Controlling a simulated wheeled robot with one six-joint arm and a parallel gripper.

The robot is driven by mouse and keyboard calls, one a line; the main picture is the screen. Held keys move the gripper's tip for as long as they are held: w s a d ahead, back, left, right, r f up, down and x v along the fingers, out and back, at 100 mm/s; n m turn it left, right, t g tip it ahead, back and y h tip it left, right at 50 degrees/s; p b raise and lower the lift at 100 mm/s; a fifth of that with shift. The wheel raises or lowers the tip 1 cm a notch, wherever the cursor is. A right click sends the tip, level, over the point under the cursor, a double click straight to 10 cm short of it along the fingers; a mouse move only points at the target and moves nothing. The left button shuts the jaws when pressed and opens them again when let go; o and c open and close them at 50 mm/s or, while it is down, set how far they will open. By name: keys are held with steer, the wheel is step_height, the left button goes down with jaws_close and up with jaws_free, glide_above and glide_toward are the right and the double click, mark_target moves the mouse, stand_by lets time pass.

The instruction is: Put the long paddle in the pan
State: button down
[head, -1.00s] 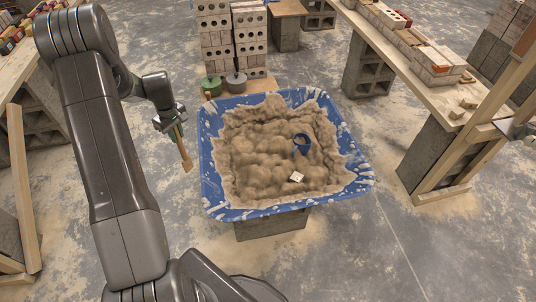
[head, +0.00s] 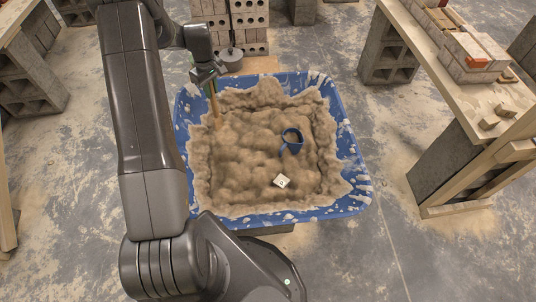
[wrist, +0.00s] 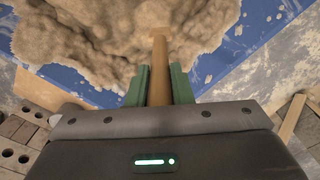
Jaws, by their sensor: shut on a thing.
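The long paddle, a wooden stick (head: 214,108), is in my gripper (head: 209,82) and hangs down over the left back part of the pan. In the wrist view the paddle (wrist: 160,62) runs out between green fingers (wrist: 159,88), which are shut on it. Its far end meets the lumpy mortar in that view; I cannot tell whether it touches or is sunk in. The pan is a blue, splattered tub (head: 349,150) full of sandy mortar. The gripper is above its back left rim.
A blue cup (head: 292,139) and a small white piece (head: 281,181) lie on the mortar. A grey round thing with an upright handle (head: 231,58) stands behind the pan, before stacked blocks (head: 245,20). A plank bench (head: 460,75) stands at right.

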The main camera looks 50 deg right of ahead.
mark_target(218, 110)
steer(key=shift+d+f+b, duration=0.2)
steer(key=shift+f, duration=0.3)
steer(key=shift+d+f+b, duration=0.2)
steer(key=shift+f, duration=0.25)
step_height(218, 110, down, 10)
steer(key=shift+r, duration=0.15)
steer(key=shift+f, duration=0.2)
steer(key=c, duration=1.3)
jaws_free()
steer(key=shift+r, duration=0.1)
step_height(218, 110, up, 12)
steer(key=shift+r, duration=0.15)
